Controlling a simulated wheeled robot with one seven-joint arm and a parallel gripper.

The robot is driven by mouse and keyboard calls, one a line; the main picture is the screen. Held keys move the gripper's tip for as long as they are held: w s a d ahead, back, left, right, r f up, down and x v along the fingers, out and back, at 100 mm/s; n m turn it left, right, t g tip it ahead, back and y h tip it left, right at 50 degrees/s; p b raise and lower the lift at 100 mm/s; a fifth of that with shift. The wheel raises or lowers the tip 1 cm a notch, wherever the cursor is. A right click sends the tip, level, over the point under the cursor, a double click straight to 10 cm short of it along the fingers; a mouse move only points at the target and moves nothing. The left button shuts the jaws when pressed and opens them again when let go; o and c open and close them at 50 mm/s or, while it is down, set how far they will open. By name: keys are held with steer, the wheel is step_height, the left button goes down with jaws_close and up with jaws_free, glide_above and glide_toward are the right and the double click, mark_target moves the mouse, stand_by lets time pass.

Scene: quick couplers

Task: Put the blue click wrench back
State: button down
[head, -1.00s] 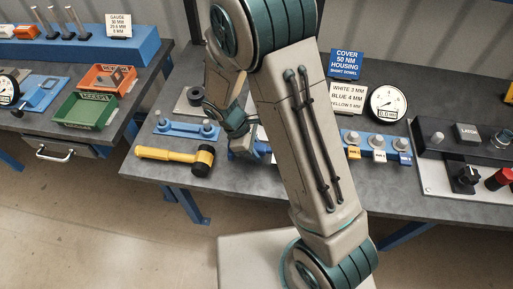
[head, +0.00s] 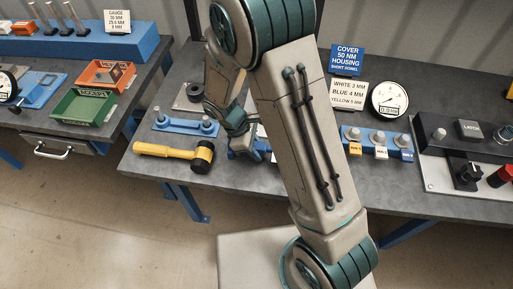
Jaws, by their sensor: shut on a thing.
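My gripper (head: 238,132) is left of my forearm, low over the middle of the main bench, and partly hidden by my own arm. It is shut on a blue thing (head: 240,149) just below it. This looks like the blue click wrench, but most of it is hidden behind my wrist and forearm. I cannot tell from this view where the wrench's own place is.
A yellow-handled mallet (head: 170,151) lies at the front edge, close left of my gripper. A blue rail (head: 352,142) with several grey knobs and tags is right of my forearm. A dial gauge (head: 389,100) and signs (head: 347,95) stand behind it. A latch panel (head: 455,160) is far right.

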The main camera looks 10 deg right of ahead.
steer(key=c, duration=1)
jaws_free()
steer(key=shift+c, duration=0.2)
steer(key=b+v, duration=0.1)
steer(key=v, duration=1.2)
steer(key=shift+w+a+r, duration=0.1)
steer(key=shift+a+r, duration=0.05)
steer(key=shift+r, duration=0.2)
steer(key=s+d+r+m+t+y, duration=0.4)
steer(key=s+d+r+m, duration=0.5)
steer(key=s+d+m, duration=0.4)
steer(key=shift+d+r+m+t+y, duration=0.15)
steer(key=shift+d+m+t+y, duration=0.15)
steer(key=shift+d+m+y, duration=0.35)
